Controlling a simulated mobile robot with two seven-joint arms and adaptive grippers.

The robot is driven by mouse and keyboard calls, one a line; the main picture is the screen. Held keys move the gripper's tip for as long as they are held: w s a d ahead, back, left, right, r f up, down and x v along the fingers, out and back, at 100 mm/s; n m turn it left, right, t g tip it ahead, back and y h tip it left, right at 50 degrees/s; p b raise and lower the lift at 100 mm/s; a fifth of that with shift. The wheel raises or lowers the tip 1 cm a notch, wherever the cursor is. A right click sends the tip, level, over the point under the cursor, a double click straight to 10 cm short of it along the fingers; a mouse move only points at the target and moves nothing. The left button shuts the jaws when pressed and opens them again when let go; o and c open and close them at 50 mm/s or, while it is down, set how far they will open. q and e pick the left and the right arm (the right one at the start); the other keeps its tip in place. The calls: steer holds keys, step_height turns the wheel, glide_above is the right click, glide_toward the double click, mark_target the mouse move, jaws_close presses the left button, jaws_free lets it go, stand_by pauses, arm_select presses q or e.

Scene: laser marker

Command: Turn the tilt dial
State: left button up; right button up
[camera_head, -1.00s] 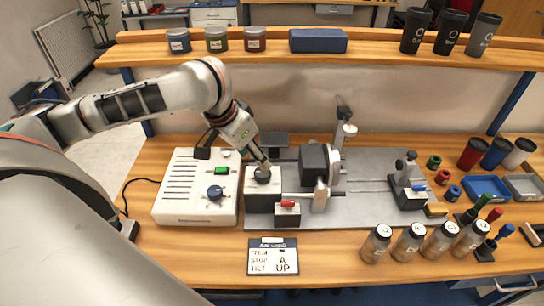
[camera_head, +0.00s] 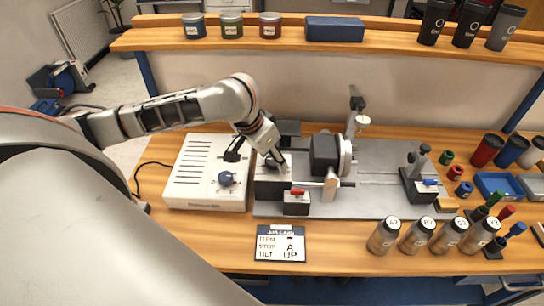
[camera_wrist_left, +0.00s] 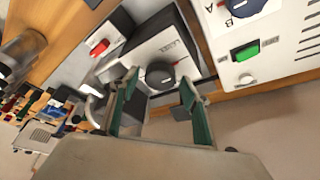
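The tilt dial (camera_wrist_left: 160,75) is a dark round knob on top of a grey and black block (camera_wrist_left: 152,48), seen in the left wrist view. In the head view the same block (camera_head: 268,190) stands at the left end of the marker, and my gripper largely covers the dial. My left gripper (camera_head: 277,163) points down over the block. In the left wrist view its two green-padded fingers (camera_wrist_left: 160,84) are apart, with the dial showing between their tips. I cannot tell whether they touch it. My right gripper is not in view. The job card (camera_head: 281,243) reads "TILT UP".
A white control box (camera_head: 205,172) with a blue dial stands left of the block. A red switch (camera_head: 297,191) sits in front of it and the dark rotary head (camera_head: 325,152) is to its right. Several bottles (camera_head: 417,236) stand at the front right.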

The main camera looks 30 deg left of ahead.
arm_select(q)
steer(key=c, duration=0.8)
